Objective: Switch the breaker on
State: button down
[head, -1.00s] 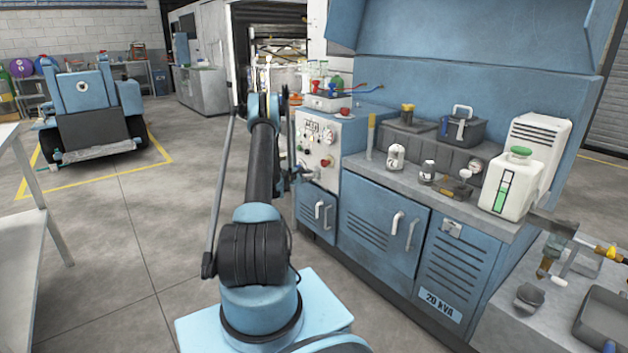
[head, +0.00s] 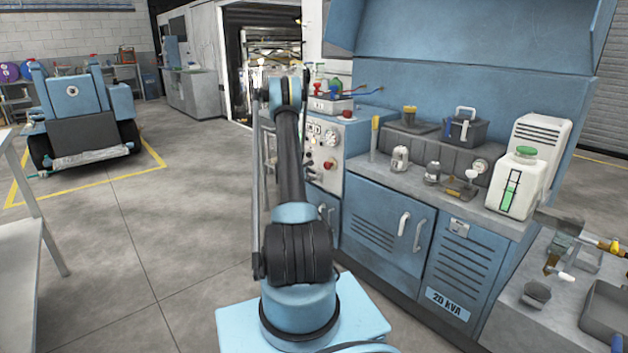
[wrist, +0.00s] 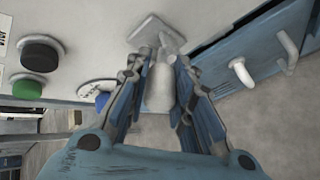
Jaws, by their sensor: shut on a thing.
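In the wrist view, a pale grey lever (wrist: 160,85) sticks out from a light square plate (wrist: 150,28) on a whitish control panel (wrist: 75,15). I take the lever to be the breaker handle, though no label on it can be read. My gripper (wrist: 161,72) has its two fingers on either side of the lever and is shut on it. In the head view, the control panel (head: 328,150) is at the left end of the blue bench. My arm covers part of it there, and the lever cannot be made out.
A black knob (wrist: 40,55), a green knob (wrist: 27,88) and a blue knob (wrist: 102,101) lie left of the gripper. A blue cabinet with a white handle (wrist: 242,72) is on the right. The bench top holds a white jug (head: 520,185). Open floor (head: 150,230) lies to the left.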

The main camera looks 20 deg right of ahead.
jog(key=shift+d, duration=0.15)
jog(key=c, duration=1.4)
grip_release()
jog(key=shift+o, duration=0.2)
jog(key=shift+s+a, duration=0.1)
jog(key=shift+a, duration=0.1)
jog(key=shift+s+a+r, duration=0.15)
jog(key=shift+a+r, duration=0.05)
jog(key=shift+a, duration=0.05)
jog(key=v, duration=1.1)
